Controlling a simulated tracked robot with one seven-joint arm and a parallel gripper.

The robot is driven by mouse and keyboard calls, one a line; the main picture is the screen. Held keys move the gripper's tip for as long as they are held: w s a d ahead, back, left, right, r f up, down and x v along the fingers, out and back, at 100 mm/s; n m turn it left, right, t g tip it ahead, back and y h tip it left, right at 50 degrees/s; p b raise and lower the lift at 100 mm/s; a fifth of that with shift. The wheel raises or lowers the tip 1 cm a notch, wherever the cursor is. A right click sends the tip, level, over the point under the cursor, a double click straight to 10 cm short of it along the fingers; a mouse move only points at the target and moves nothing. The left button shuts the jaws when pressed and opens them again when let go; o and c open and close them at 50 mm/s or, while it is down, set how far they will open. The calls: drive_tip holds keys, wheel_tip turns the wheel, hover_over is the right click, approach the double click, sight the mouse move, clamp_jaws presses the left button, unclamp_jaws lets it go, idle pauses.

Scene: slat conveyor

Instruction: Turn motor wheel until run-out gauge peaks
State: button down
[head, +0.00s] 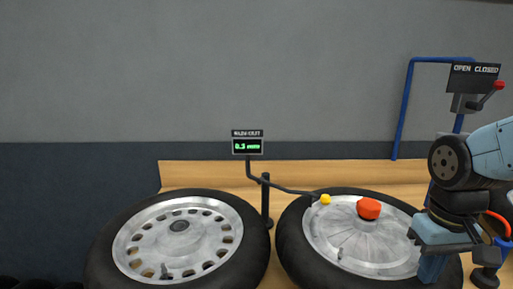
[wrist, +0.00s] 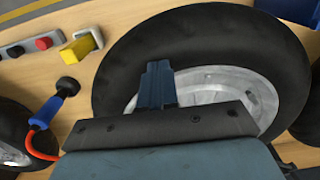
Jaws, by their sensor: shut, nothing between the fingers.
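The right wheel (head: 345,240), a black tyre with a silver disc, lies flat and carries a red hexagonal cap (head: 368,208). A yellow ball-tipped probe arm (head: 325,199) reaches to its far side from the run-out gauge (head: 247,146), whose green display reads about 0.5 mm, in small digits. My gripper (head: 431,268) is over the right side of this wheel, fingers pointing down. In the wrist view the blue fingers (wrist: 158,84) are together and empty, in front of the disc and tyre (wrist: 200,50). I cannot tell whether they touch the wheel.
A second wheel (head: 180,226) with a slotted rim lies to the left. A black gauge post (head: 266,200) stands between the wheels. An OPEN/CLOSED lever box (head: 475,78) hangs on a blue frame at right. The wrist view shows a yellow block (wrist: 78,50) and a blue-handled tool with red hose (wrist: 55,105).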

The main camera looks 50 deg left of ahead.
sight(366, 281)
drive_tip(key=shift+s+a, duration=0.4)
drive_tip(key=shift+s, duration=0.3)
drive_tip(key=shift+s+a, duration=0.45)
drive_tip(key=shift+s, duration=0.25)
drive_tip(key=shift+s+a, duration=0.4)
drive_tip(key=shift+s, duration=0.3)
drive_tip(key=shift+s+a, duration=0.1)
drive_tip(key=shift+s+a, duration=0.95)
drive_tip(key=shift+a, duration=0.3)
drive_tip(key=shift+s+a, duration=0.95)
drive_tip(key=shift+a, duration=0.3)
drive_tip(key=shift+r, duration=1.5)
wheel_tip(366, 281, up, 5)
drive_tip(key=shift+r, duration=0.1)
